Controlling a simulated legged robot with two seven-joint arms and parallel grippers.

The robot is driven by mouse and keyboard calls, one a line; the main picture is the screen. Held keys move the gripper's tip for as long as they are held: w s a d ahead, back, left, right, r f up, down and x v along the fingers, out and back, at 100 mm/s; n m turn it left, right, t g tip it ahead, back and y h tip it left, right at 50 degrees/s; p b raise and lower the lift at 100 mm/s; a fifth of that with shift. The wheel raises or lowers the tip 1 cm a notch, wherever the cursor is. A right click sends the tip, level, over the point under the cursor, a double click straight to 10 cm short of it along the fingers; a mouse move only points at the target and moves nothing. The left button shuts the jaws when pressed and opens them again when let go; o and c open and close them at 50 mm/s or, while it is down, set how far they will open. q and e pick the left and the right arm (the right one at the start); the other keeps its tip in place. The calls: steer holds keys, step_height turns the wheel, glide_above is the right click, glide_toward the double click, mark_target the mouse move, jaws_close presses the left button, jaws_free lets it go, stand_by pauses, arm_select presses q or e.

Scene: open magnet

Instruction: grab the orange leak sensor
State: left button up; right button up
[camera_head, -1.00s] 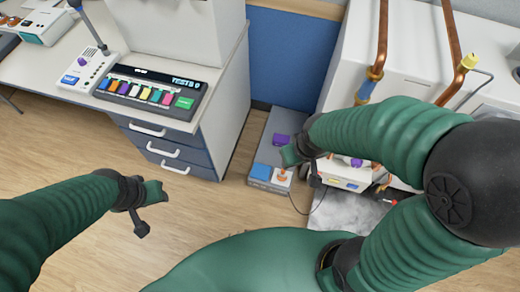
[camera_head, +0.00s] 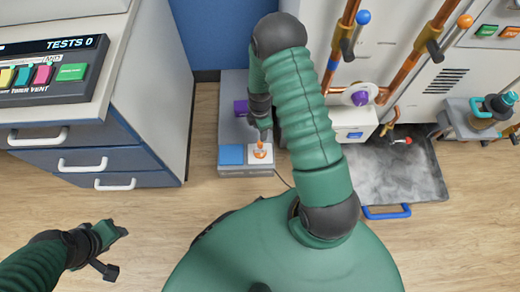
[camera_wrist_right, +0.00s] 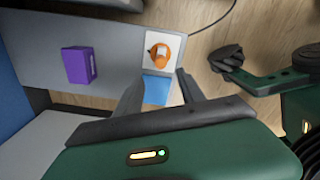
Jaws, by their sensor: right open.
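The orange leak sensor (camera_head: 260,150) sits on a white square pad on a low grey bench; it also shows in the right wrist view (camera_wrist_right: 158,51) as a small rounded orange object. My right gripper (camera_head: 262,130) is just above and behind it in the head view. In the right wrist view the right gripper's two fingers (camera_wrist_right: 160,88) are apart with nothing between them, pointing toward the pad and the sensor. My left gripper (camera_head: 112,243) hangs over the floor at the lower left, away from the sensor; its jaw state is unclear.
Beside the sensor's pad is a blue square (camera_head: 231,154), and a purple block (camera_head: 241,108) stands further back on the grey bench (camera_head: 226,128). A drawer cabinet (camera_head: 130,120) stands left. A machine with copper pipes and a grey tray (camera_head: 390,172) are right. Wood floor is clear in front.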

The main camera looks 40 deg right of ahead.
step_height(320, 180, down, 9)
steer(key=b, duration=0.4)
step_height(320, 180, down, 5)
steer(key=b, duration=0.4)
steer(key=shift+s, duration=0.1)
steer(key=shift+r, duration=0.1)
steer(key=shift+c, duration=0.3)
jaws_close()
stand_by(0.3)
